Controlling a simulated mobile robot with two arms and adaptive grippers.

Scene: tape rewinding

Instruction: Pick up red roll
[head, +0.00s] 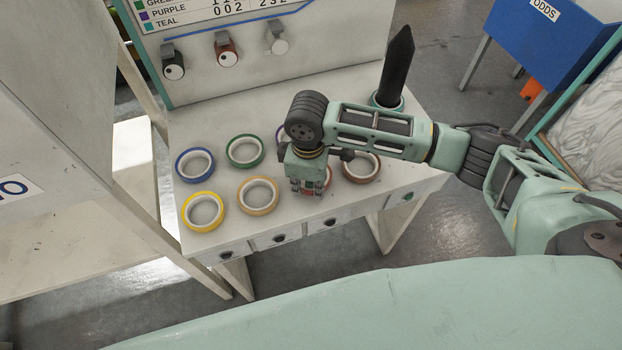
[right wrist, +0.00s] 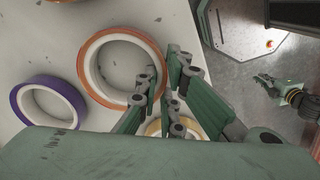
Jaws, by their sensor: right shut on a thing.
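The red roll (right wrist: 97,44) lies in the right wrist view as an orange-red ring with a white inner wall. In the head view the red roll (head: 327,178) is mostly hidden behind my right gripper (head: 309,192). My right gripper (right wrist: 160,82) is shut on the near wall of the roll, with fingers on either side of it. Whether the roll touches the table is unclear. My left gripper (right wrist: 262,80) shows small at the right of the right wrist view, apart from the rolls; its jaw opening is too small to judge.
Nearby are a brown roll (head: 375,170), a tan roll (head: 244,200), a yellow roll (head: 188,212), a blue roll (head: 180,168), a green roll (head: 231,155) and a purple roll (right wrist: 72,93). A dark spike (head: 397,65) stands at the back right of the table (head: 210,125).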

